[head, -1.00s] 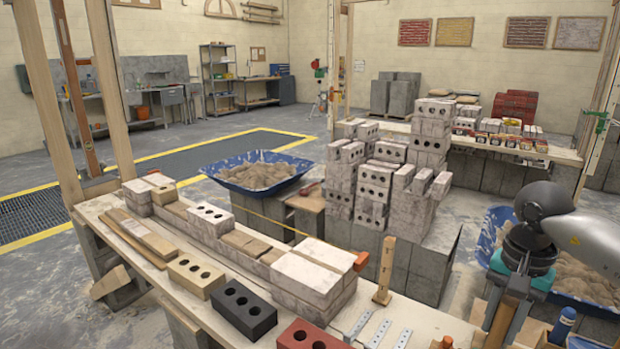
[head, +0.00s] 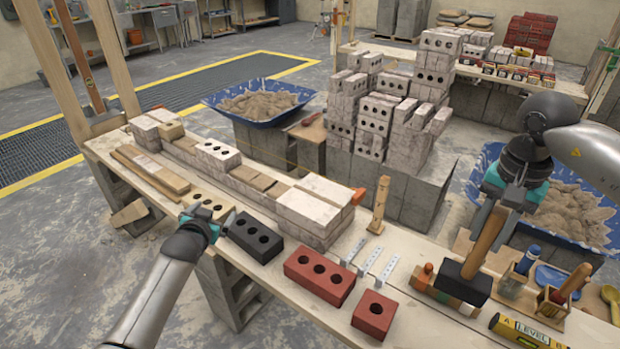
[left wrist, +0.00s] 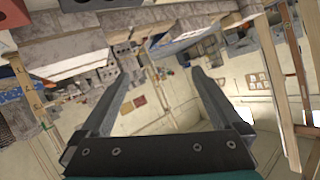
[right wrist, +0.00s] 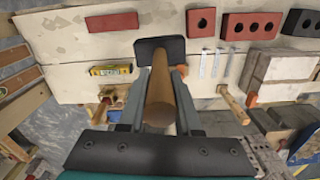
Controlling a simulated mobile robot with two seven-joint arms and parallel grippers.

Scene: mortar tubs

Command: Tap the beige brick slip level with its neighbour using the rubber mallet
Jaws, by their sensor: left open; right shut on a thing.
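The rubber mallet has a black head (head: 465,284) and a wooden handle (head: 486,238). My right gripper (head: 508,192) is shut on the handle, with the head hanging down. The right wrist view also shows the handle (right wrist: 158,100) between the fingers. Beige slips (head: 248,176) lie on the low wall between a pale holed brick (head: 217,154) and pale blocks (head: 315,200). Another beige piece (head: 185,146) lies further left. I cannot tell which slip stands proud.
A black brick (head: 252,237), red bricks (head: 320,276), metal ties (head: 368,257) and a wooden post (head: 379,205) stand along the bench. Coloured blocks (head: 424,278), a yellow level (head: 525,332) and tool holders (head: 553,303) are near the mallet. Bare bench (head: 425,325) shows in front.

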